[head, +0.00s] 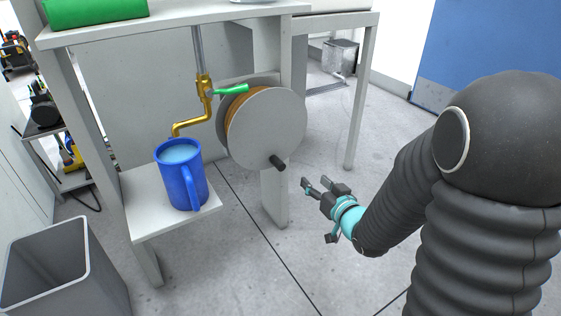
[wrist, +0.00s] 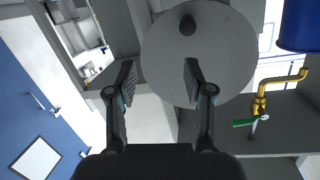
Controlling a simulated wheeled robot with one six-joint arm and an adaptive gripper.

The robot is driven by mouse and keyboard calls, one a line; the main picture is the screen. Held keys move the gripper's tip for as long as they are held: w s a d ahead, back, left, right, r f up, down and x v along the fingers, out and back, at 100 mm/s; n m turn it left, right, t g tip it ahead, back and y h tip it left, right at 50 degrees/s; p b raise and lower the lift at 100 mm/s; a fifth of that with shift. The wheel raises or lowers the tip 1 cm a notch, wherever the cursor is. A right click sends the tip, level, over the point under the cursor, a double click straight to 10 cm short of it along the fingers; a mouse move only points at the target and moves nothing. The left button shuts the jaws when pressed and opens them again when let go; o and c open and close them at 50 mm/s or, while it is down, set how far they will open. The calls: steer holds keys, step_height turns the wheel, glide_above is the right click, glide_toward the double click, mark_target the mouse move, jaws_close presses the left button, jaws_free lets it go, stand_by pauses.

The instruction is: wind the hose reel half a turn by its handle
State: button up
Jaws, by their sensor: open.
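The hose reel (head: 266,125) is a round grey disc with orange-brown hose wound behind it, mounted at the side of a grey bench. Its handle (head: 278,162) is a short dark peg near the disc's lower edge. My gripper (head: 315,185) is open and empty, to the right of the handle and a little lower, apart from it. In the wrist view the reel disc (wrist: 215,60) fills the middle beyond my open fingers. The handle (wrist: 187,25) shows there near the top, beyond the fingertips and roughly between them. Most of the hose is hidden behind the disc.
A brass tap (head: 205,95) with a green lever (head: 231,89) is left of the reel. A blue mug (head: 181,175) of water stands below it on a low shelf (head: 150,215). A grey bin (head: 45,255) stands front left. A bench leg (head: 362,100) rises behind my gripper.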

mark_target(283, 168)
steer(key=w+a+y, duration=0.1)
steer(key=w+a, duration=0.2)
steer(key=w+a+f+y, duration=0.1)
steer(key=w+a, duration=0.3)
steer(key=w+a+f+y, duration=0.1)
steer(key=w+a, duration=0.2)
steer(key=shift+w+a+t, duration=0.2)
steer(key=shift+t, duration=0.1)
steer(key=shift+c, duration=0.3)
jaws_close()
